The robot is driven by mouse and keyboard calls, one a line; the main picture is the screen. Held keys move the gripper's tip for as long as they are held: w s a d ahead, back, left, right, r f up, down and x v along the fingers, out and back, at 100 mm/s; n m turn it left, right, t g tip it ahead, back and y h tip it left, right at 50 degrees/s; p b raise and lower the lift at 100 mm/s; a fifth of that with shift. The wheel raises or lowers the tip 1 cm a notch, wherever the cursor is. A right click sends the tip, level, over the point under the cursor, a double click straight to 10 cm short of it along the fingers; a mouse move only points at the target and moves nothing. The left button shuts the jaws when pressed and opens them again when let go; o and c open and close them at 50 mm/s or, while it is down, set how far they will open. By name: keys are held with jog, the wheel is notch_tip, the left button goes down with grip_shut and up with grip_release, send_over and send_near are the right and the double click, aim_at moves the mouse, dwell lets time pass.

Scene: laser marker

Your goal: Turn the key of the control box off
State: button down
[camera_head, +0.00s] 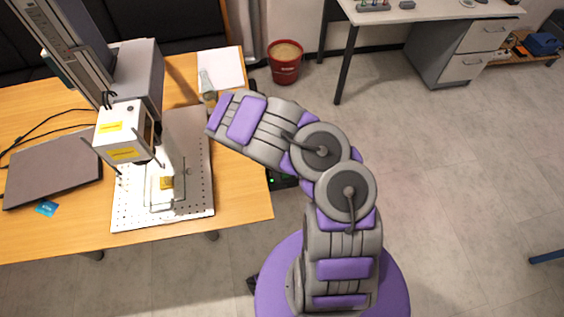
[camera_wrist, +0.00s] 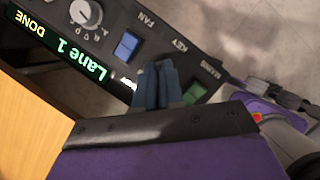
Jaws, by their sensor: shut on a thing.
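The black control box (camera_wrist: 118,32) fills the upper part of the wrist view, tilted in the picture. It has a lit display reading "Lane 1" and "DONE", and labels FAN, KEY and one partly legible as MARKING. My gripper (camera_wrist: 160,72) has its blue-grey fingers together at the panel, right at the KEY label, shut on the key. The key itself is hidden by the fingers, so its turn angle does not show.
A blue switch (camera_wrist: 126,46), a grey knob (camera_wrist: 86,14) and a green button (camera_wrist: 194,93) sit close to the fingers. The laser marker (camera_head: 126,130) stands on the wooden table (camera_head: 245,200) beside a laptop (camera_head: 52,168). The floor to the right is mostly clear.

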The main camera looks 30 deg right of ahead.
jog(key=shift+w+r, duration=0.1)
jog(key=shift+w, duration=0.05)
jog(key=c, duration=1.3)
grip_release()
jog(key=shift+o, duration=0.2)
jog(key=p+v, duration=0.5)
jog(key=v, duration=1.2)
